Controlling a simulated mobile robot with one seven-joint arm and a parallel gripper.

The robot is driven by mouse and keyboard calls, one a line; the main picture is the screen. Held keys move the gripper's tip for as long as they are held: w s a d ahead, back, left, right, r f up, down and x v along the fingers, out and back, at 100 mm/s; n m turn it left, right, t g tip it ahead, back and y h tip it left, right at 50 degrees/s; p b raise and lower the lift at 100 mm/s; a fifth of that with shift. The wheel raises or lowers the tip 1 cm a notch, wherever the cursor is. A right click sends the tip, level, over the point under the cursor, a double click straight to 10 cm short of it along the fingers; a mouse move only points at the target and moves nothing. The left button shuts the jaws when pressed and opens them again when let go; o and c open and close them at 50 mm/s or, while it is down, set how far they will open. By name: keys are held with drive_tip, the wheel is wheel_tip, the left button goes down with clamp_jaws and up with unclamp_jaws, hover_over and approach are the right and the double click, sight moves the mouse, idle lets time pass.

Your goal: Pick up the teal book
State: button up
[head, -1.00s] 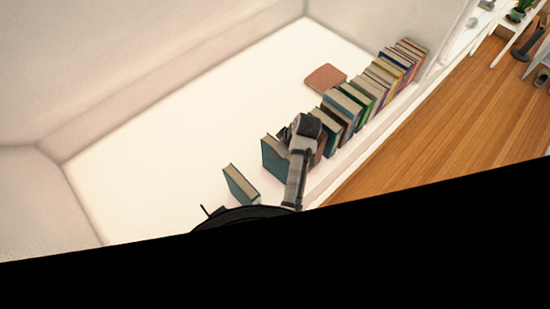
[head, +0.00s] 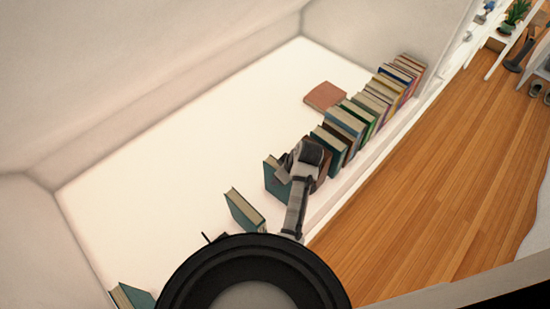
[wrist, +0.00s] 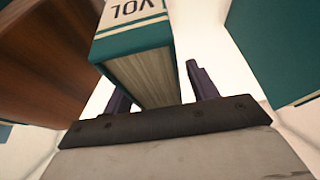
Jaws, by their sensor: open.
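In the wrist view, a teal book (wrist: 130,40) with "VOL" on it stands between the two dark fingers of my open gripper (wrist: 160,92), its pale page edges facing the camera. Another teal book (wrist: 275,45) is to the right and a brown one (wrist: 48,50) to the left. In the head view, my gripper (head: 284,172) is beside an upright teal book (head: 273,180), partly covered by the arm. A second teal book (head: 243,210) stands apart to the left, and a third (head: 132,297) is at the lower left edge. I cannot tell which of these is between the fingers.
A row of upright books (head: 365,110) runs along the white shelf's (head: 180,160) right edge, close to my gripper. A reddish-brown book (head: 325,96) lies flat behind the row. The shelf's middle is clear. Wooden floor (head: 430,190) lies to the right.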

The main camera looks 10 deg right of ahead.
drive_tip(key=shift+r, duration=0.1)
idle(0.3)
clamp_jaws()
drive_tip(key=shift+r, duration=0.1)
drive_tip(key=shift+w+r, duration=0.1)
drive_tip(key=shift+w, duration=0.05)
idle(1.0)
